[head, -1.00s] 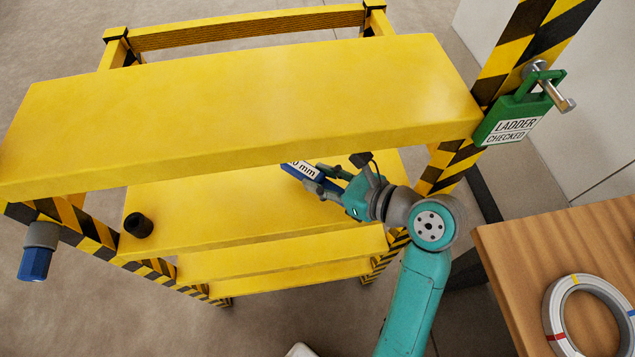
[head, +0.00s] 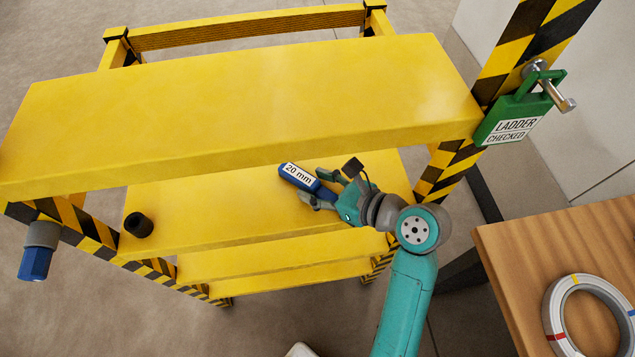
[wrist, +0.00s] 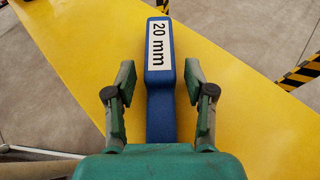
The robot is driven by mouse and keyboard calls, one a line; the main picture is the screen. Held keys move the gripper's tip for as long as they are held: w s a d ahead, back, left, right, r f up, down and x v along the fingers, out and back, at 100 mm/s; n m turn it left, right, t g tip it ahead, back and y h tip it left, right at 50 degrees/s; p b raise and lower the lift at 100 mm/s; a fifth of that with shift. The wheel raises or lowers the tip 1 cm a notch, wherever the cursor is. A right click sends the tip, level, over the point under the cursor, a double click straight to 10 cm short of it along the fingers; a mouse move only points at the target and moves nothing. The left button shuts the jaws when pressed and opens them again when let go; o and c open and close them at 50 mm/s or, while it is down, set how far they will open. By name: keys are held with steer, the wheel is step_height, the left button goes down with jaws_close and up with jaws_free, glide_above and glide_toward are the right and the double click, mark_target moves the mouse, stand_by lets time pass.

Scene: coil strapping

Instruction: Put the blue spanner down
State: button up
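The blue spanner (head: 309,182) with a white "20 mm" label is at the second yellow step (head: 220,205), near its right end. In the wrist view the spanner (wrist: 160,85) points away from me over the yellow surface (wrist: 215,75); I cannot tell for sure whether it touches it. My gripper (head: 318,195) is at the spanner's near end. In the wrist view my gripper (wrist: 161,95) is open, one finger on each side of the spanner with a clear gap to both. The spanner's near end is hidden behind my gripper.
The top yellow step (head: 240,105) overhangs just behind the spanner. A black cylinder (head: 139,225) stands on the second step's left. A green "LADDER CHECKED" padlock (head: 515,118) hangs on the right post. A wooden table (head: 520,260) holds a coil (head: 590,318). The second step's middle is clear.

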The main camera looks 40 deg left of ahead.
steer(key=shift+r, duration=0.15)
steer(key=v, duration=1.2)
stand_by(0.5)
